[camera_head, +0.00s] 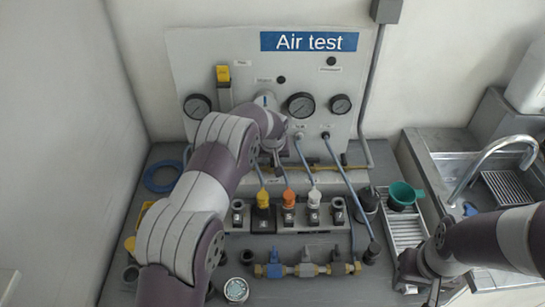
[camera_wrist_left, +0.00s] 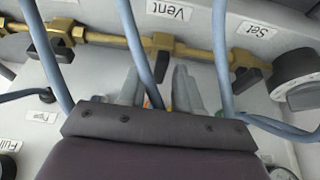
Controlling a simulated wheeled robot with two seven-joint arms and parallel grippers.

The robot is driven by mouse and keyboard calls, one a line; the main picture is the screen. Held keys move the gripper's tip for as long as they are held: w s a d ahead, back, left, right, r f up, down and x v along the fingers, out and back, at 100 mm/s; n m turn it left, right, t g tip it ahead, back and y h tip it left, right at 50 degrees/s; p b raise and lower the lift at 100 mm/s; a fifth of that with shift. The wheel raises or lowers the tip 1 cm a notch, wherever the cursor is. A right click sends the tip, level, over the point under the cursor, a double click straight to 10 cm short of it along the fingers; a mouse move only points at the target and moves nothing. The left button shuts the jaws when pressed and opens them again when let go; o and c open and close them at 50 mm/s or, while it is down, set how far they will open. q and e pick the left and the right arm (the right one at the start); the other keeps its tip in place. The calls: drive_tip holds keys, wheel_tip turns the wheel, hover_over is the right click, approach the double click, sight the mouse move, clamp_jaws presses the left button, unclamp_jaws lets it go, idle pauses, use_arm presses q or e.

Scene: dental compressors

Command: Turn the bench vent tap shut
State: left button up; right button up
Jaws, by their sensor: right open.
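The brass pipe (camera_wrist_left: 200,50) crosses the left wrist view and carries several taps with black handles. The vent tap (camera_wrist_left: 160,45) sits beside the "Vent" label (camera_wrist_left: 169,11); its dark handle stands out across the pipe and is partly hidden by a blue hose. My left gripper (camera_wrist_left: 158,88) has its two pale fingers apart, one on each side of the hose and near the handle; contact cannot be told. In the head view my left gripper (camera_head: 275,150) is at the panel, mostly hidden behind its arm. My right gripper (camera_head: 425,285) is low at the right, open and away from the pipe.
The "Air test" panel (camera_head: 310,41) carries several gauges and hoses. Several coloured fittings stand in a grey rack (camera_head: 325,217) before it. At the right are a white rack (camera_head: 404,232), a green cup (camera_head: 402,194) and a sink (camera_head: 450,170).

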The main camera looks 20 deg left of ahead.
use_arm(q)
drive_tip(key=shift+r, duration=0.1)
drive_tip(key=b+v, duration=0.2)
drive_tip(key=v, duration=1)
drive_tip(key=shift+s+r, duration=0.2)
drive_tip(key=shift+r, duration=0.05)
drive_tip(key=s+f+m+g, duration=0.1)
drive_tip(key=s+f, duration=0.1)
drive_tip(key=s, duration=1.3)
drive_tip(key=s+f+m+g+h, duration=0.1)
drive_tip(key=s+f+m, duration=0.1)
drive_tip(key=s, duration=1.3)
drive_tip(key=shift+a+f+g, duration=0.35)
drive_tip(key=shift+f+g, duration=0.05)
drive_tip(key=shift+f, duration=0.05)
drive_tip(key=shift+w, duration=0.1)
